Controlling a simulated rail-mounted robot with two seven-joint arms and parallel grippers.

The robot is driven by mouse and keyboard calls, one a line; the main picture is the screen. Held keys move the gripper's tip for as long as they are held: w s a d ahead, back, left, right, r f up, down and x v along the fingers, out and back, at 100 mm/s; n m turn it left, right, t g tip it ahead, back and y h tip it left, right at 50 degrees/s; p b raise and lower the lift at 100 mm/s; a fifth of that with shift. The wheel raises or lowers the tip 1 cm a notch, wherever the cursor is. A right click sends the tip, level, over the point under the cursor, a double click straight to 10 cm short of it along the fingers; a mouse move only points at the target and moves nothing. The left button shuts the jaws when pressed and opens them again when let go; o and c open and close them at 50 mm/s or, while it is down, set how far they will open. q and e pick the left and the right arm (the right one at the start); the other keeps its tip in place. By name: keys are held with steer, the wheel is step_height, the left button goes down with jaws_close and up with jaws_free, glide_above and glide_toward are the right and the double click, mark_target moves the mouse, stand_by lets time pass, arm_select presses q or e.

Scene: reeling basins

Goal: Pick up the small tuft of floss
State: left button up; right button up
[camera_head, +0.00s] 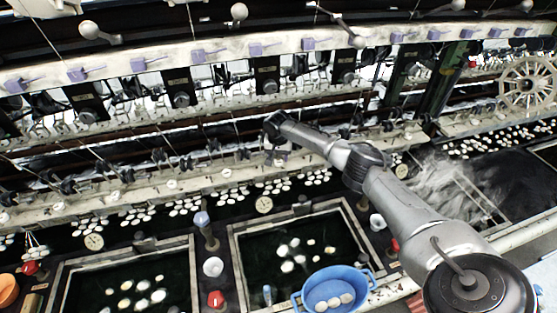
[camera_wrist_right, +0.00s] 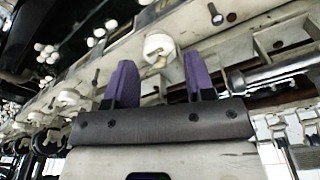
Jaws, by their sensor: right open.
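My right gripper (camera_wrist_right: 161,80) shows in the right wrist view with its two purple fingers apart. A white rounded piece (camera_wrist_right: 159,44) on the pale rail lies just beyond the fingertips, between them in the picture. A small pale beige bit (camera_wrist_right: 159,62) shows at its lower edge; it may be the tuft of floss, but I cannot tell for sure. Nothing is visibly held. In the head view the right arm reaches from the lower right to the machine's rail, its gripper end (camera_head: 277,150) small and dark there. My left gripper is not in view.
Dark water basins with white cocoons (camera_head: 287,256) stand in front. A blue tub (camera_head: 335,287) with cocoons sits at the front basin edge. Steam rises over the right basin. The machine's rail (camera_head: 130,204) with several hooks and fittings runs across behind the basins.

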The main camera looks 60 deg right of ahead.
steer(key=shift+f, duration=0.1)
jaws_close()
stand_by(0.4)
stand_by(0.8)
